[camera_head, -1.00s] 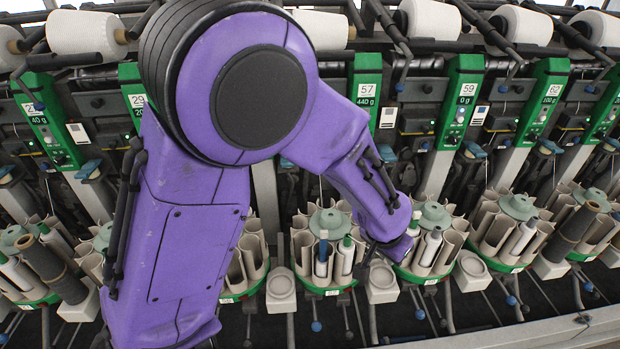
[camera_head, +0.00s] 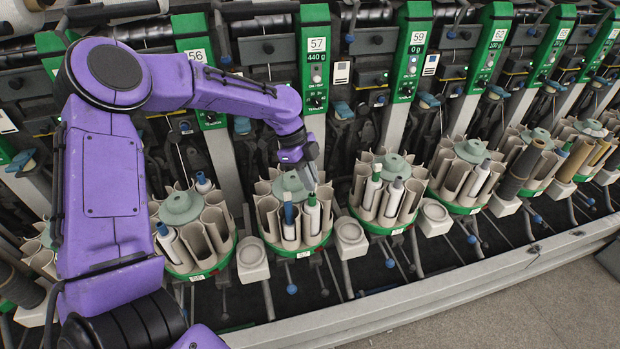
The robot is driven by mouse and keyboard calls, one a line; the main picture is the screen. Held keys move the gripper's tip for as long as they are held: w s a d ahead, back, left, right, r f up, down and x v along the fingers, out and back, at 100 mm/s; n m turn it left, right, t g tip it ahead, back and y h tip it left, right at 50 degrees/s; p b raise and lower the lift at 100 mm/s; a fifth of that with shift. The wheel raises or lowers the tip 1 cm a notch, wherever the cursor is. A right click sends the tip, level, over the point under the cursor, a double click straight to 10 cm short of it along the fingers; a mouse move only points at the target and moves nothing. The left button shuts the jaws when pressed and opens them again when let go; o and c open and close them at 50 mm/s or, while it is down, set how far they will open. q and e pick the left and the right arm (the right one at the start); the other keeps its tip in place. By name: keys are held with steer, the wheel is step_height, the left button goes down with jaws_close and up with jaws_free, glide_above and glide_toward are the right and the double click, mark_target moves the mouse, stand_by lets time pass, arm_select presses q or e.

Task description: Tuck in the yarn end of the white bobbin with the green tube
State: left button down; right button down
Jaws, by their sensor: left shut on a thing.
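The white bobbin with the green tube (camera_head: 312,216) stands upright in a front pocket of the round magazine (camera_head: 301,250) below the unit marked 57. Its green tube top shows just under my left gripper (camera_head: 312,184). My left arm comes in from the left and reaches down over this magazine. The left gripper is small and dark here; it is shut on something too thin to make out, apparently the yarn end. The yarn itself does not show. My right gripper is not in view.
A metal rail (camera_head: 440,284) runs along the front.

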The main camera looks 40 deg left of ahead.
arm_select(q)
steer(key=shift+f, duration=0.65)
steer(key=shift+r, duration=0.15)
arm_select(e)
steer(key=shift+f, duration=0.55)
arm_select(q)
steer(key=shift+a+f, duration=0.1)
steer(key=shift+f, duration=0.15)
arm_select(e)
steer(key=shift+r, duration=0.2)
arm_select(q)
steer(key=shift+f+p, duration=0.25)
steer(key=shift+p, duration=0.4)
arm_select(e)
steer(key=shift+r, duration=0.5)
arm_select(q)
steer(key=c, duration=0.6)
jaws_free()
steer(key=shift+c, duration=0.2)
steer(key=shift+r, duration=0.1)
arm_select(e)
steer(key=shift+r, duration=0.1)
